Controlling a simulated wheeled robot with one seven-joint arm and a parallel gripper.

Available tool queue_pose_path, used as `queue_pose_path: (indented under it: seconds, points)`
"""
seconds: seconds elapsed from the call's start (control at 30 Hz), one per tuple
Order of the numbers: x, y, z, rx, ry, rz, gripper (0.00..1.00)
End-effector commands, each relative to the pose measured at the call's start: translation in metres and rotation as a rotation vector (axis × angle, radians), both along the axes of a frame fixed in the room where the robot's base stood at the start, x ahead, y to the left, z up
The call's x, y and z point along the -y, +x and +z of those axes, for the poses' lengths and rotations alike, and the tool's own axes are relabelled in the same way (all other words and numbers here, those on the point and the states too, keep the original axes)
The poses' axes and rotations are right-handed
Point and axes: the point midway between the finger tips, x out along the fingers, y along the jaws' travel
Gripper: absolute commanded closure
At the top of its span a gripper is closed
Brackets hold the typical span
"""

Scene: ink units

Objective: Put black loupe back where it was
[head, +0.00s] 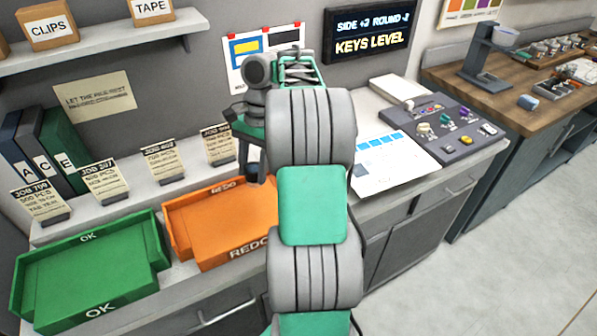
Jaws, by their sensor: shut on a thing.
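My arm rises through the middle of the head view and hides much of the bench behind it. My gripper (251,160) points down just left of the arm, above the back of the bench behind the orange tray. It is partly hidden by my arm. It is shut on a small dark thing, the black loupe (253,169), of which only a little shows between the fingers. Whether the loupe touches the bench cannot be told. No empty spot for the loupe can be made out.
An orange REDO tray (184,247) and a green OK tray (27,284) stand empty at the front left. Job cards (163,161) line the ledge behind. A control panel (449,131) and a white sheet (393,166) lie right of my arm. A wooden bench (455,78) is far right.

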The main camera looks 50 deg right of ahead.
Motion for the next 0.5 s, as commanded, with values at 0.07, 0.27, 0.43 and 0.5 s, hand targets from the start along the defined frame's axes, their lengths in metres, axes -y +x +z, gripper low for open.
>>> queue_pose_path:
  seconds: [0.07, 0.27, 0.43, 0.5]
  points:
    - [0.043, -0.016, 0.004, 0.003, -0.002, -0.26, 0.97]
    - [0.129, -0.069, 0.019, 0.004, -0.001, -0.901, 0.97]
    - [0.167, -0.108, 0.027, 0.004, -0.001, -1.245, 0.97]
    - [0.174, -0.114, 0.028, 0.002, 0.0, -1.309, 0.97]
